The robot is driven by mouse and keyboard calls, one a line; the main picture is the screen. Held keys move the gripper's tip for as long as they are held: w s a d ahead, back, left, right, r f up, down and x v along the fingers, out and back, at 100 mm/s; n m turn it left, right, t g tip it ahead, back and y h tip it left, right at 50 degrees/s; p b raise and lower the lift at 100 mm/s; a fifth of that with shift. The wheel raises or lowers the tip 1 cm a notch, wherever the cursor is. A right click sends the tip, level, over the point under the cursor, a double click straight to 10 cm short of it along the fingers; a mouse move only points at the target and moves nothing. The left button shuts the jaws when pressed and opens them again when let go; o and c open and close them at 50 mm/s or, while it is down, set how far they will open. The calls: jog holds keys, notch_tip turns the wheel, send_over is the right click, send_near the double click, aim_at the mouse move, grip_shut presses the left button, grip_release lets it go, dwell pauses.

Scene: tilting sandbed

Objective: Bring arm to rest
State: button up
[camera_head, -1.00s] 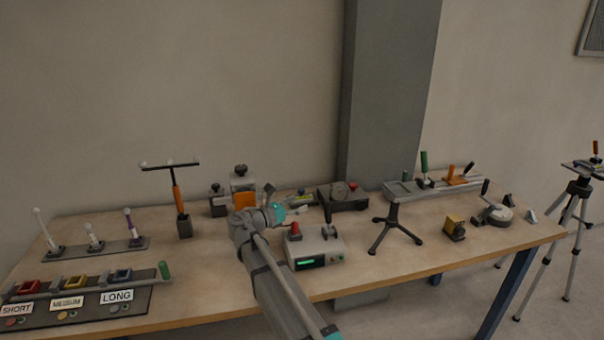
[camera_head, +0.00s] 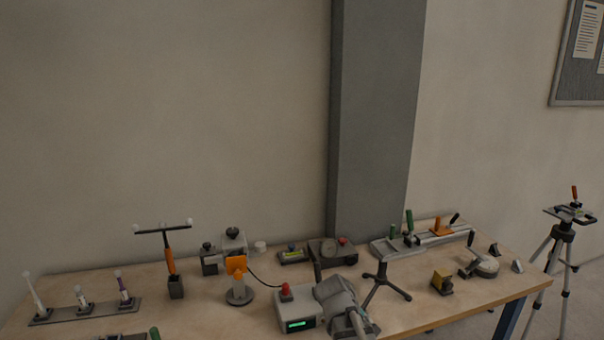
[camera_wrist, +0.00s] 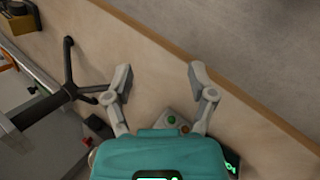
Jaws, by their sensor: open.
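My gripper (camera_wrist: 160,78) shows in the wrist view with its two grey fingers spread apart and nothing between them. It hangs over the bench top near a long bench edge. The teal gripper body fills the bottom of that view. In the head view, a grey part of my arm (camera_head: 338,297) shows at the bottom centre-right, in front of the bench and partly covering the green-display box. My fingers cannot be made out in the head view.
The box with a green display and red button (camera_head: 300,308) stands beside my arm. A black tripod stand (camera_head: 383,284), a yellow block (camera_head: 441,283) and a rail fixture (camera_head: 423,241) are to the right. An orange-topped stand (camera_head: 237,280) is left. Bare bench (camera_head: 210,318) lies front left.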

jog(key=s+r+m+g+y+p, duration=0.1)
jog(key=s+m+y+p, duration=0.2)
jog(key=s+m+y, duration=0.2)
jog(key=shift+s+d+m+g+y, duration=0.35)
jog(key=shift+s+m, duration=1.15)
jog(key=shift+s, duration=0.75)
jog(key=shift+r, duration=0.1)
